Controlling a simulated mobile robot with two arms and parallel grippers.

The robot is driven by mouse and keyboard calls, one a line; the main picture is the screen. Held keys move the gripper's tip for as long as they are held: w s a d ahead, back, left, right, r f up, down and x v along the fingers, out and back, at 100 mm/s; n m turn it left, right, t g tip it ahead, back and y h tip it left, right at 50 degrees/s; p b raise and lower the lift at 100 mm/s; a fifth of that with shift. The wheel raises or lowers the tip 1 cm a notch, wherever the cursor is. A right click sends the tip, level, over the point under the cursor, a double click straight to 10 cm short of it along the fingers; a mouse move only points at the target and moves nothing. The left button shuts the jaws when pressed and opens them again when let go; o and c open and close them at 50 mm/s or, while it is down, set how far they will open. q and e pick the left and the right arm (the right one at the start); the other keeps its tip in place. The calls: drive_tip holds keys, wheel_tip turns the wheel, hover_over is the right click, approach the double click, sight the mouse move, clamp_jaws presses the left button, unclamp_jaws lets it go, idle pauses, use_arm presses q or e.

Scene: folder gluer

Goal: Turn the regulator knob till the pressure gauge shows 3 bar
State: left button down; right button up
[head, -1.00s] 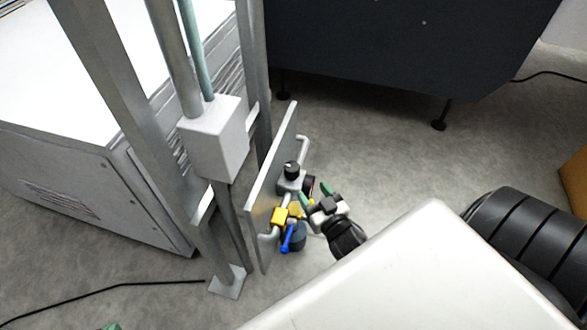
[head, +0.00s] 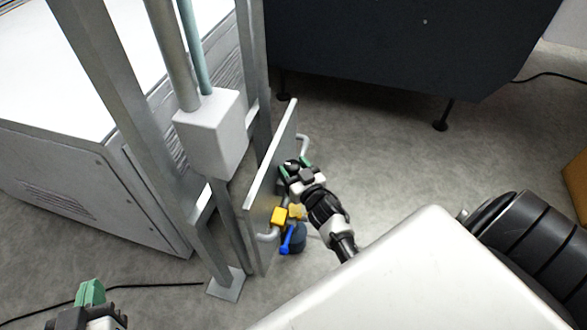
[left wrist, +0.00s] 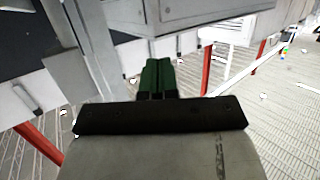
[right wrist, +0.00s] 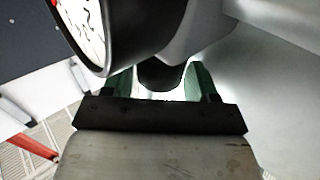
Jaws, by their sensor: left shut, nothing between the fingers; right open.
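The black regulator knob (head: 291,164) is on the panel in the head view, partly covered by my right gripper (head: 295,165). In the right wrist view the knob (right wrist: 162,76) shows between the two green fingertips of my open right gripper (right wrist: 162,82); I cannot tell whether either finger touches it. The pressure gauge (right wrist: 88,32) is cut off at the upper left there; its white face is seen at a steep slant and I cannot read the value. My left gripper (head: 91,292) is shut and empty at the bottom left, away from the panel; its fingers (left wrist: 158,78) are together.
The upright panel (head: 265,185) carries pipes, a yellow part (head: 279,215) and a blue lever (head: 287,240) just below the knob. A grey box (head: 210,135) and steel posts stand left of it. A dark machine (head: 400,45) is behind. Floor right of the panel is open.

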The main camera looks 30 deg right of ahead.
drive_tip(key=shift+w, duration=0.1)
drive_tip(key=c, duration=0.6)
drive_tip(key=shift+c, duration=0.2)
